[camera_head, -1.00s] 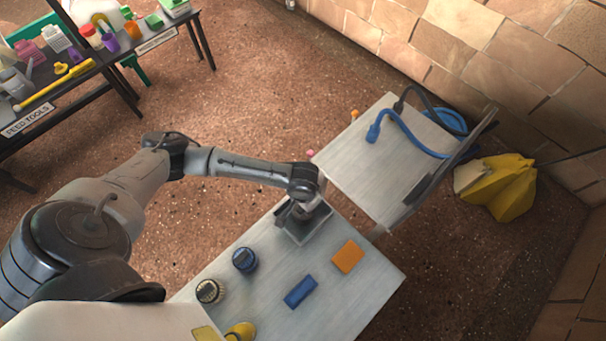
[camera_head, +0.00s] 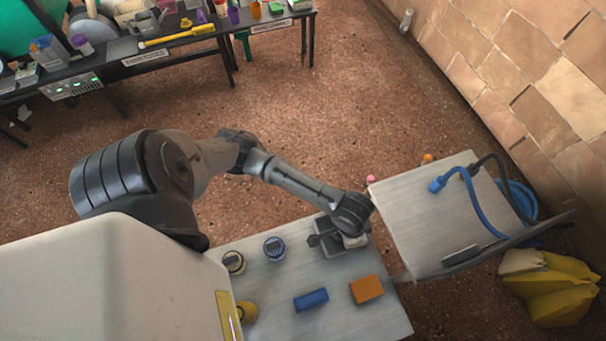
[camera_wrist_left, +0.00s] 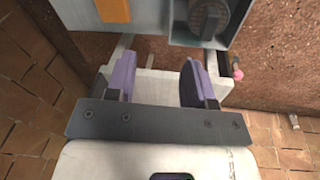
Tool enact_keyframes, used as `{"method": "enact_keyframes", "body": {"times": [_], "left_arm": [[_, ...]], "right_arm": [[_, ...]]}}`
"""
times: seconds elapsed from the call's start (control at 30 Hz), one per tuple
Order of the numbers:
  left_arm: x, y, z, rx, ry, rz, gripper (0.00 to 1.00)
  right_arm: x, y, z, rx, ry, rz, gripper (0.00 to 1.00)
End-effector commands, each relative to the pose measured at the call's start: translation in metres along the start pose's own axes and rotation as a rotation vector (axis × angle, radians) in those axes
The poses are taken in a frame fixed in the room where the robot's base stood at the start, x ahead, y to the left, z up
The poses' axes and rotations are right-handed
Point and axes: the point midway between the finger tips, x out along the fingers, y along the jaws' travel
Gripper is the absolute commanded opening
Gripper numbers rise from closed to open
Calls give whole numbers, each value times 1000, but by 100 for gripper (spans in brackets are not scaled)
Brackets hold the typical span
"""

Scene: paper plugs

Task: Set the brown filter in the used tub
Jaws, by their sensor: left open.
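A grey tub (camera_head: 323,226) stands at the far edge of the near table. In the left wrist view the tub (camera_wrist_left: 178,22) holds a round dark grey-brown disc (camera_wrist_left: 209,16); I cannot tell if this is the brown filter. My left gripper (camera_head: 350,240) is at the tub's right side in the head view, partly hidden by its own wrist. In the left wrist view my left gripper (camera_wrist_left: 158,80) has its two purple-padded fingers wide apart with nothing held between them. My right gripper is in no view.
The near table (camera_head: 345,320) also bears an orange block (camera_head: 366,289), a blue block (camera_head: 311,300), two round dark-topped jars (camera_head: 274,247) and a yellow item (camera_head: 246,311). A pale cart (camera_head: 425,215) with blue and black hoses stands right of my gripper. A crowded bench is far left.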

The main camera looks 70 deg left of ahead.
Motion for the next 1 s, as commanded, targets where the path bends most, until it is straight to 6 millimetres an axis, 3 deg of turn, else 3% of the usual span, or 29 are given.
{"method": "enact_keyframes", "body": {"times": [0.03,0.1,0.2,0.6,0.77,1.0], "left_arm": [[-1,22,12,32,32,49,48],[-7,37,21,67,90,79,48],[-17,43,36,85,164,86,48],[-44,-6,114,26,210,-109,48],[-49,-17,129,17,195,-152,48],[-49,-18,130,19,193,-157,48]], "right_arm": [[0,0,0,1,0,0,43],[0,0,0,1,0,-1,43],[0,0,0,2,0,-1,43],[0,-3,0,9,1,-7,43],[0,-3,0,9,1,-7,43],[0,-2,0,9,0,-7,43]]}}
